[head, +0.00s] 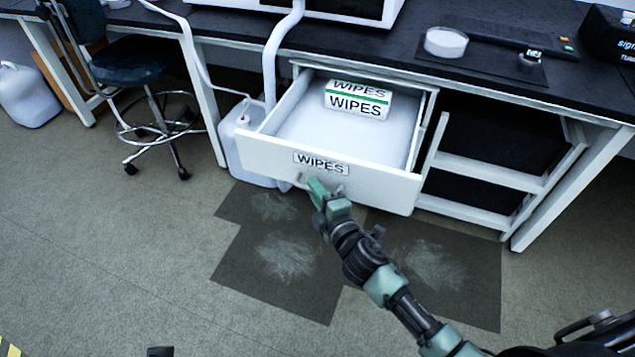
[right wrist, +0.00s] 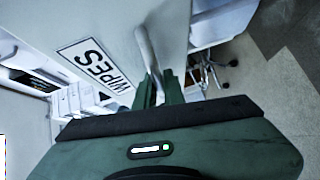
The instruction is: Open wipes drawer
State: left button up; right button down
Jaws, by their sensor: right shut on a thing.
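The white wipes drawer (head: 265,156) is pulled out from under the dark bench, with a WIPES label (head: 321,164) on its front. A white and green box of wipes (head: 357,100) lies inside at the back. My right gripper (head: 318,188) is at the drawer front, just below the label, shut on the drawer handle. In the right wrist view the handle (right wrist: 148,50) runs down between the green fingers (right wrist: 160,90), beside the label (right wrist: 95,66). The part of the handle between the fingers is hidden. My left gripper does not show clearly in the head view.
A stool (head: 135,62) and a white canister (head: 28,95) stand at the left. Another white container with a hose (head: 240,135) stands left of the drawer. Open shelves (head: 490,165) are at the right. Dark floor mats (head: 285,245) lie below the drawer.

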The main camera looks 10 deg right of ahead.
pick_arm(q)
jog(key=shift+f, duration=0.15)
pick_arm(e)
jog(key=shift+f, duration=0.1)
jog(key=c, duration=1.8)
grip_release()
